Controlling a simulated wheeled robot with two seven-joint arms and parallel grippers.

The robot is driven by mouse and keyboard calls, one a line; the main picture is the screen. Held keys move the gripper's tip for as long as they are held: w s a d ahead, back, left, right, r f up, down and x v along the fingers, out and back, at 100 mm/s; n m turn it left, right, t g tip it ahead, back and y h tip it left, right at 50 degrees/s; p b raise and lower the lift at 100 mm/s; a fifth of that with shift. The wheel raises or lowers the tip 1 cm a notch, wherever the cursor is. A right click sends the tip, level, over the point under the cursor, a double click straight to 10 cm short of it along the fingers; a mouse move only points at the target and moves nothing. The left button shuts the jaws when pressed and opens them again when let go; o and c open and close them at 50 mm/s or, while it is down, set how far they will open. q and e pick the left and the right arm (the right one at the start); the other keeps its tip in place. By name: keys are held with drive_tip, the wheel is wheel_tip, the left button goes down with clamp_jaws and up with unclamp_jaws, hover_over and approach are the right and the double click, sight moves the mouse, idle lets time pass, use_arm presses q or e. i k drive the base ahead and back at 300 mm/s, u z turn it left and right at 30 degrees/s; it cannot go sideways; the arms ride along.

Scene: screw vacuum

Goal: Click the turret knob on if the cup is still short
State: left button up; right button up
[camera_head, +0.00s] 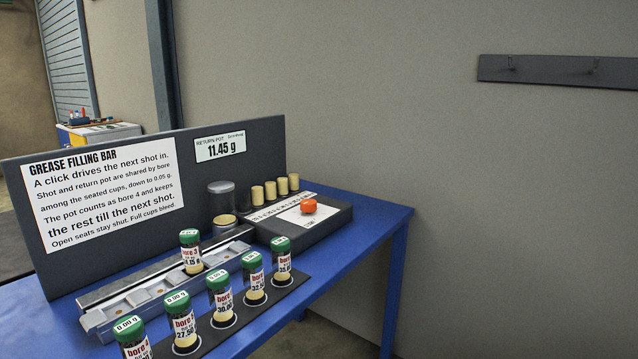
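The orange turret knob (309,206) sits on top of a dark box (327,229) at the right end of the blue bench. One green-capped cup (190,252) stands upright in the grey metal filling bar (136,302); its label seems to read "bore 3", and its weight is too small to read surely. Several similar cups, such as this one (222,298), stand in a row on a dark strip in front of the bar. Their labels show bore numbers and weights, among them 27.50 and 30.00. The return pot display (220,147) reads 11.45 g. Neither gripper shows.
A dark panel (240,165) with a white instruction sheet (105,190) stands behind the bar. A hook rail (560,70) hangs on the wall.

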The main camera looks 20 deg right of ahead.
sight(308, 206)
drive_tip(key=z, duration=2)
drive_tip(key=i, duration=2.1)
drive_tip(key=u, duration=3.45)
